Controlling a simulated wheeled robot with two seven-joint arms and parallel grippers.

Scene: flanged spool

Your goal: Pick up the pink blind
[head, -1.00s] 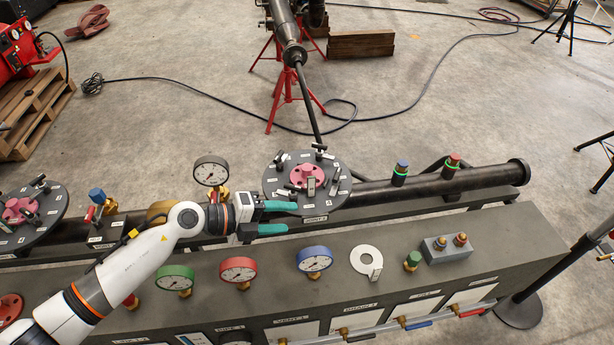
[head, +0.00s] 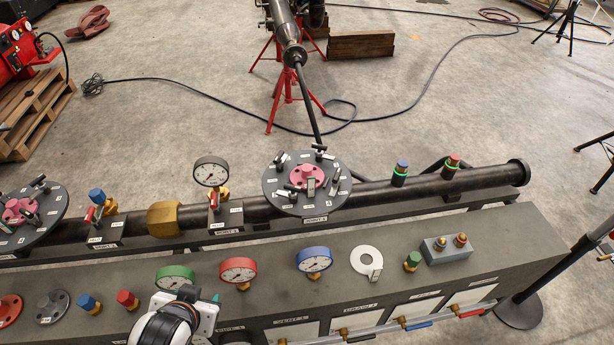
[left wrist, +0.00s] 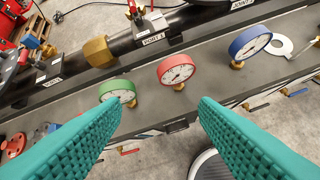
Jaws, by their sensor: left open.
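A pink flanged piece (head: 307,176) sits at the centre of a round black plate (head: 272,188) on the pipe, with small black clamps and white labels around it. A second pink flanged piece (head: 18,210) sits on a similar plate at the far left. I cannot tell which one is the pink blind. My left gripper (left wrist: 160,102) is open and empty, its teal fingers spread in the left wrist view below the gauges. In the head view it is low at the bench's front, mostly hidden by my wrist, well away from both pink pieces. My right gripper is not in view.
Green (head: 175,277), red (head: 238,269) and blue (head: 314,259) gauges stand on the grey bench. A white ring (head: 366,260) lies right of them. A red flange (head: 8,309) and a grey flange (head: 51,306) lie at left. A black gauge (head: 211,171) rises from the pipe.

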